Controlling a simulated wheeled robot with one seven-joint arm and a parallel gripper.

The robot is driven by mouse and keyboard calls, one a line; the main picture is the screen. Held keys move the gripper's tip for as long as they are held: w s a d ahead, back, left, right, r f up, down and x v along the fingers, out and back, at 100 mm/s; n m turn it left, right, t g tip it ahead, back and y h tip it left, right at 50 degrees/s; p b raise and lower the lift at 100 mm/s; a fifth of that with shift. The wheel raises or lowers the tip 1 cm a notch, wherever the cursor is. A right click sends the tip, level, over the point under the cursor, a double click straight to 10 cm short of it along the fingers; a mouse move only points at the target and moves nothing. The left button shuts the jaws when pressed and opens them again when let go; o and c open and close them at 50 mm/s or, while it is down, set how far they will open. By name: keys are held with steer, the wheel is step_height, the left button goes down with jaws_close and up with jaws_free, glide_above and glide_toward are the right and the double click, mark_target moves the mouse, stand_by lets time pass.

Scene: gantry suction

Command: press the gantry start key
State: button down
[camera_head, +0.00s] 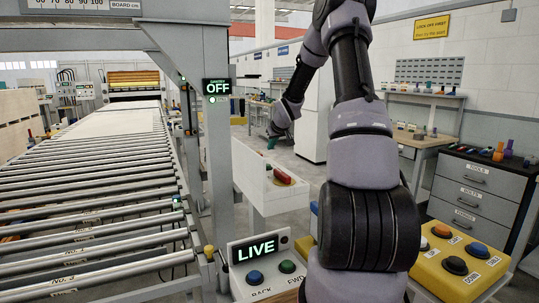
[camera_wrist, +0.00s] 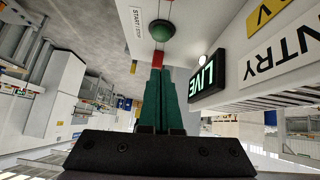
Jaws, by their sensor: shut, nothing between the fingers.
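In the wrist view a green domed key (camera_wrist: 161,30) sits on a white panel (camera_wrist: 198,22), with a label (camera_wrist: 137,20) reading START beside it. My gripper (camera_wrist: 158,70) is shut and empty, its green fingers pointing at the key. The fingertips look a short way from the key; a red part (camera_wrist: 158,58) shows between or behind them. A lit screen (camera_wrist: 206,84) reading LIVE is on the right of the fingers. In the head view my gripper (camera_head: 272,138) is small and far off, beyond the white box, and the green key cannot be made out.
In the head view a roller conveyor (camera_head: 95,185) fills the left, beside a grey gantry post (camera_head: 218,150) with an OFF sign (camera_head: 217,87). A white box with a red key (camera_head: 282,175) stands mid-floor. A LIVE console (camera_head: 258,252) and yellow button box (camera_head: 455,262) are near.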

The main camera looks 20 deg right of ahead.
steer(key=shift+v, duration=1.05)
stand_by(0.8)
steer(key=s+a+r+m+g+h, duration=0.1)
steer(key=s+a+r, duration=0.3)
steer(key=s+r, duration=0.35)
steer(key=s+a+r+m, duration=0.1)
steer(key=s+a+r, duration=0.4)
steer(key=s+r, duration=0.3)
steer(key=s+a+r+m+y, duration=0.1)
steer(key=s+a, duration=0.3)
steer(key=s, duration=0.9)
steer(key=s+a+r+m+y, duration=0.1)
steer(key=s+a, duration=0.4)
steer(key=s, duration=0.8)
steer(key=shift+a+r+m+g+y, duration=0.25)
steer(key=shift+m+y, duration=0.25)
steer(key=shift+y, duration=0.3)
steer(key=shift+d, duration=0.1)
